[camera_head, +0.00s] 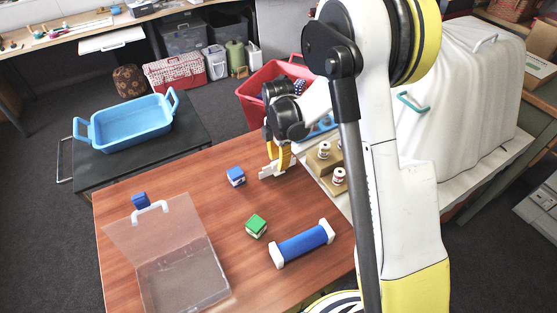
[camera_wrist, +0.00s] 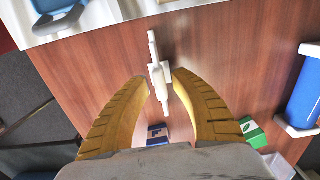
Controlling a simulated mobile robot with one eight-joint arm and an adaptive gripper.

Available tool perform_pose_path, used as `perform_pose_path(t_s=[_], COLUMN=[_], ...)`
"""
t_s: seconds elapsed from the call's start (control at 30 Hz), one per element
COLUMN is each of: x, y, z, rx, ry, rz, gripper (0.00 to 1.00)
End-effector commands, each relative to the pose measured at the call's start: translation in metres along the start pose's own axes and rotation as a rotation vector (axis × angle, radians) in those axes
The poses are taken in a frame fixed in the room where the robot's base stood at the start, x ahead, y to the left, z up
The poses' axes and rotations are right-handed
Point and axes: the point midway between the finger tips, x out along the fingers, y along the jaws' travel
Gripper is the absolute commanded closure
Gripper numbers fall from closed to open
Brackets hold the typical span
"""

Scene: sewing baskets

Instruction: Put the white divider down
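The white divider (camera_head: 268,173) is a small pale piece low at the tips of my gripper (camera_head: 280,160), near the far right part of the wooden table. In the wrist view the divider (camera_wrist: 159,72) appears as a narrow white strip, wider in its middle, between the two yellow fingertips. My gripper (camera_wrist: 160,80) points down with its fingers close on either side of the wider part and appears shut on it. I cannot tell whether the divider's lower edge touches the table.
Blue blocks (camera_head: 236,176), (camera_head: 140,200), a green block (camera_head: 256,225) and a blue roll with white ends (camera_head: 302,243) lie on the wooden table (camera_head: 190,170). A clear open box (camera_head: 185,275) stands front left. Spools (camera_head: 324,150) sit on a holder at right. Bare wood surrounds the divider.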

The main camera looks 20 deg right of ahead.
Motion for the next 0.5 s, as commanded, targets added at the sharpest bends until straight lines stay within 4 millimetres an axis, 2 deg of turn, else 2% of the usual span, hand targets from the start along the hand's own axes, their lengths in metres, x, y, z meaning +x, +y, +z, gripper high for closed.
perform_pose_path(t_s=[0.27, 0.37, 0.5], x=[-0.007, -0.024, -0.058], y=[0.0, 0.0, -0.001], z=[0.0, 0.0, 0.0], rx=[0.0, 0.0, 0.0], ry=[0.0, 0.0, 0.0], rz=[0.0, 0.0, 0.0], gripper=[0.71, 0.71, 0.71])
